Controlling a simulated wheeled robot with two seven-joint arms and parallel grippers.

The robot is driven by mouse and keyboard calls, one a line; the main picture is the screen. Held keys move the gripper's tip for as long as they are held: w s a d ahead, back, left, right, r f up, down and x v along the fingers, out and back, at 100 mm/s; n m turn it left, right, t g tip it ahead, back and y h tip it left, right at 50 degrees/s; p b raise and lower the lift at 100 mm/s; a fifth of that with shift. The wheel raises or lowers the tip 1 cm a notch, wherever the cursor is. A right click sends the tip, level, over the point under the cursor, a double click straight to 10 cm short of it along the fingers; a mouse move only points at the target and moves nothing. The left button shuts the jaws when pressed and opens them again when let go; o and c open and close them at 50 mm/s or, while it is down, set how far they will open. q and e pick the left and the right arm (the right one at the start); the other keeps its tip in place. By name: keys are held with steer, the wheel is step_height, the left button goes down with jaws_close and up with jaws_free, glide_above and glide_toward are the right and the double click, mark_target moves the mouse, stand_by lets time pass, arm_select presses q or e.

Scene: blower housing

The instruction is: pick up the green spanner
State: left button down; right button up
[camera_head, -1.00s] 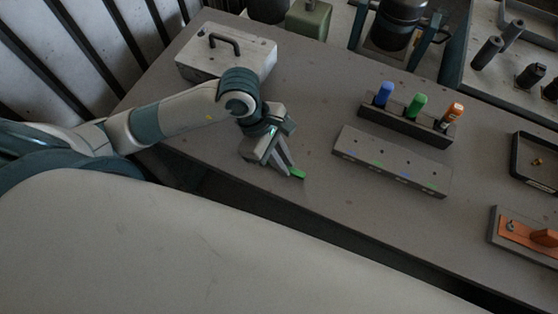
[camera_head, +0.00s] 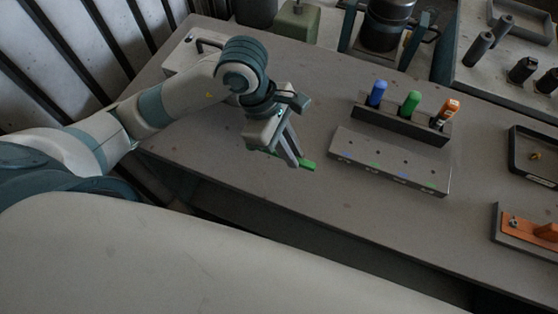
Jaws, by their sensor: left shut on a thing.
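The green spanner (camera_head: 308,165) shows as a short bright green piece sticking out to the right of my left gripper's fingertips. The gripper points down and to the right, over the front left part of the grey table (camera_head: 290,65). It appears to be a little above the top, but the exact height is hard to tell. My right gripper is not in view.
A rack (camera_head: 400,122) holds blue, green and orange-handled tools upright. A long grey block (camera_head: 390,160) with holes and coloured marks lies before it. A black tray (camera_head: 534,155) and an orange part on a plate (camera_head: 530,228) are at right. A grey box (camera_head: 190,52) stands behind my left arm.

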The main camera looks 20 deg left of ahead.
arm_select(q)
steer(key=w+d+r+b, duration=0.2)
steer(key=w+d+r, duration=0.3)
steer(key=d, duration=0.2)
steer(key=shift+b, duration=0.4)
steer(key=c, duration=2.4)
jaws_free()
jaws_close()
steer(key=shift+a, duration=0.1)
